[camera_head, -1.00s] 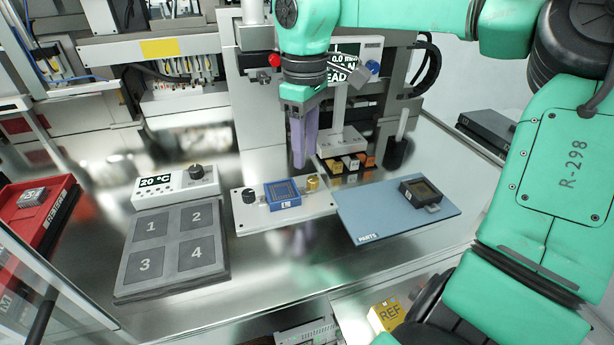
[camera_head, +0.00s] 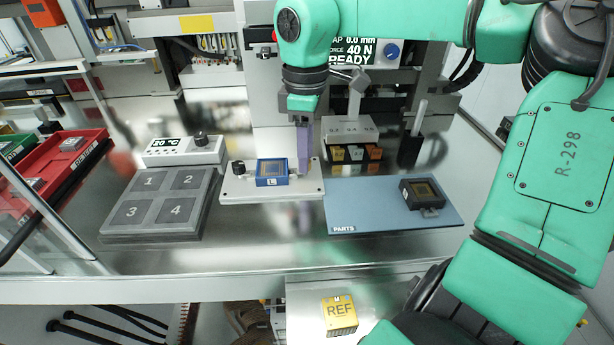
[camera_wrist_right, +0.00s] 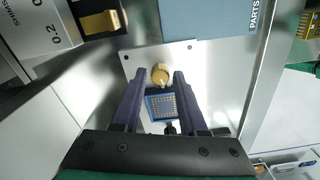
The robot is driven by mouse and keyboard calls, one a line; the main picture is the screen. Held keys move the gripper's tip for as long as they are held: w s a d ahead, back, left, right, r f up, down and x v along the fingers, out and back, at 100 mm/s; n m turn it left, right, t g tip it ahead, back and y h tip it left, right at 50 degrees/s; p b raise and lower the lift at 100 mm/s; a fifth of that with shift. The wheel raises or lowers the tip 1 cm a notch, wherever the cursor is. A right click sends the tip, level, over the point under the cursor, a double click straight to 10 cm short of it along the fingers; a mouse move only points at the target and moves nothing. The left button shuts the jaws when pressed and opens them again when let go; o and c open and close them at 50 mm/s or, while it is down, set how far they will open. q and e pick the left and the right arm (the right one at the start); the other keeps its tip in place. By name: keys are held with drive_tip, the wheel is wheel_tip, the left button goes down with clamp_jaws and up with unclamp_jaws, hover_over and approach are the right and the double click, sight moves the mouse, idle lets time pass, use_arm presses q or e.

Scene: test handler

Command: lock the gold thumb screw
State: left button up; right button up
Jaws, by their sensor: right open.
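The gold thumb screw (camera_wrist_right: 160,75) shows in the right wrist view on a white plate, beside a blue socket marked L (camera_wrist_right: 163,104). In the head view the plate (camera_head: 232,194) and blue socket (camera_head: 271,172) stand mid-bench, and the screw is hidden behind my right gripper's finger. My right gripper (camera_head: 304,168) points down at the plate's right end. In the wrist view its two purple fingers are apart, with the screw visible in the gap between their tips; whether the tips are level with it I cannot tell. My left gripper is not in view.
A blue PARTS mat (camera_head: 370,215) with a dark chip carrier (camera_head: 422,193) lies at the right. A grey numbered plate (camera_head: 152,235) and a red tray (camera_head: 80,165) are at the left.

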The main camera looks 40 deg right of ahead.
drive_tip(key=shift+f, duration=0.4)
drive_tip(key=shift+a+r, duration=0.1)
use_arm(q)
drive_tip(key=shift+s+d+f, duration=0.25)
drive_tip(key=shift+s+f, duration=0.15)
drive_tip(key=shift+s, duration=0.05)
use_arm(e)
drive_tip(key=shift+w, duration=0.1)
